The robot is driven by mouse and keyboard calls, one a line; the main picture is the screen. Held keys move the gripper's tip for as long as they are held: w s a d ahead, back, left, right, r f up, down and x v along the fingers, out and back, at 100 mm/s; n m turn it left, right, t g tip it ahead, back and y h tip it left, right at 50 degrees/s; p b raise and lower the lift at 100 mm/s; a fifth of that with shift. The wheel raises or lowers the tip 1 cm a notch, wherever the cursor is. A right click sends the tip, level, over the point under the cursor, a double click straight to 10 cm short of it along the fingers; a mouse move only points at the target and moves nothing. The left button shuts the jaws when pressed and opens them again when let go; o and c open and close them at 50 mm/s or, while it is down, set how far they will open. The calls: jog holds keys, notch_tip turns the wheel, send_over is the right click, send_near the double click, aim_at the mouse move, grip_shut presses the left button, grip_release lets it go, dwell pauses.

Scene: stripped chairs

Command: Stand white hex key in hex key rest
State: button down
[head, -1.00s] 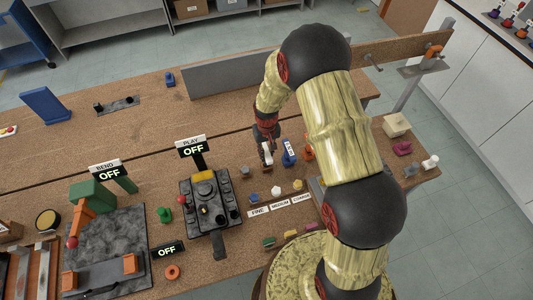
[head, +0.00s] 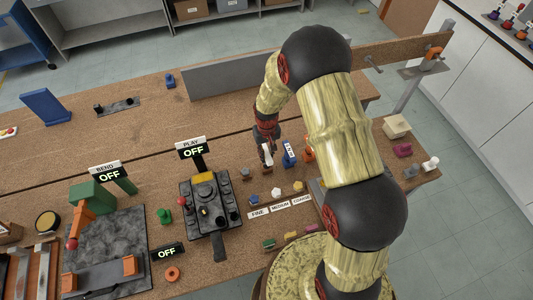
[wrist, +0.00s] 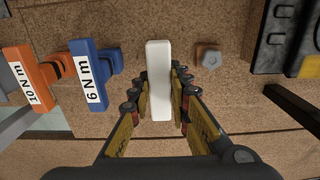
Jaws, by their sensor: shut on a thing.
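The white hex key (wrist: 158,80) is a plain white bar in the wrist view, lying lengthwise between the fingers. My gripper (wrist: 158,92) is shut on it, with fingertips on both sides. In the head view the gripper (head: 266,152) is over the bench, left of the blue 6 N m tool (head: 289,153), and the white key (head: 268,155) shows at its tip. A small grey piece with a faceted top (wrist: 209,56) stands to the right of the key in the wrist view. I cannot tell whether it is the hex key rest. The key's lower end is hidden.
The blue tool (wrist: 92,75) and an orange 10 N m tool (wrist: 30,78) stand left of the key in the wrist view. A dark machine (head: 207,203) with a PLAY sign is left of the gripper. Small coloured pieces and FINE, MEDIUM, COARSE labels (head: 280,206) lie nearer.

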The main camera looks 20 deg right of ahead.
jog(key=shift+f+b, duration=0.3)
jog(key=shift+b, duration=0.05)
dwell(0.3)
